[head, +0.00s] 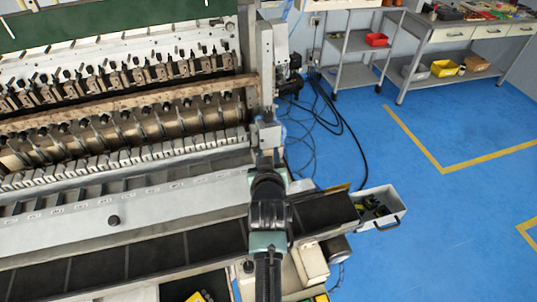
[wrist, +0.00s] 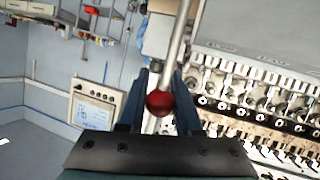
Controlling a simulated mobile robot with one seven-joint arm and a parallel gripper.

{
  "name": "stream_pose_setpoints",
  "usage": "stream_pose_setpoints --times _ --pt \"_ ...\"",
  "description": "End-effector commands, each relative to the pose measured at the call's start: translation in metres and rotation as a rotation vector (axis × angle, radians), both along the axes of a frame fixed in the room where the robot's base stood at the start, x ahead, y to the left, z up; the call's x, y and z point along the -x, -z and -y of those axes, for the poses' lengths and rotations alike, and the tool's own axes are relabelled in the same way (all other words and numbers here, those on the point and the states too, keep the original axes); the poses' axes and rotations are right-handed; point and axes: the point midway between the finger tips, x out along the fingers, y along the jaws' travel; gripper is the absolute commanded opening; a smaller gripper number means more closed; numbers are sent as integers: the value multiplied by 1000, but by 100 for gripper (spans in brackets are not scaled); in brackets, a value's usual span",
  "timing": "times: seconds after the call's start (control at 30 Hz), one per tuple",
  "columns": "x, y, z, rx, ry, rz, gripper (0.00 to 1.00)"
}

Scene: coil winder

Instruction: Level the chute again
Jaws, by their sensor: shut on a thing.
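In the wrist view my gripper (wrist: 159,88) has its two dark blue fingers on either side of a red ball knob (wrist: 159,103). It is shut on the knob, which sits on the end of a straight grey lever rod (wrist: 178,40). In the head view my arm hides the gripper and the knob. A long pale metal panel (head: 160,203) with small labels slopes along the front of the coil winder, above a dark belt (head: 85,268). I cannot tell for certain which part is the chute, or its exact tilt.
A grey bin (head: 385,213) with dark pieces stands at the belt's right end. Black cables (head: 345,125) lie on the blue floor beside the machine. Shelves with a red bin (head: 376,39) and a yellow bin (head: 444,68) stand behind. The floor at right is clear.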

Motion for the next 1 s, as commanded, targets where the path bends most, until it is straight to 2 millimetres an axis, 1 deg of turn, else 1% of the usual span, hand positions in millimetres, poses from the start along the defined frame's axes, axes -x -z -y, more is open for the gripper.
stream_pose_setpoints --times 0.03,0.17,0.43,0.57,0.73,1.0 --pt "3 8 0 0 -1 -17 38" --pt "2 7 0 0 0 -14 62" --pt "1 4 0 0 0 -9 62" --pt "5 2 0 0 -1 -7 62" --pt "20 -3 0 0 0 -7 62" --pt "59 -18 2 -1 1 -8 62"
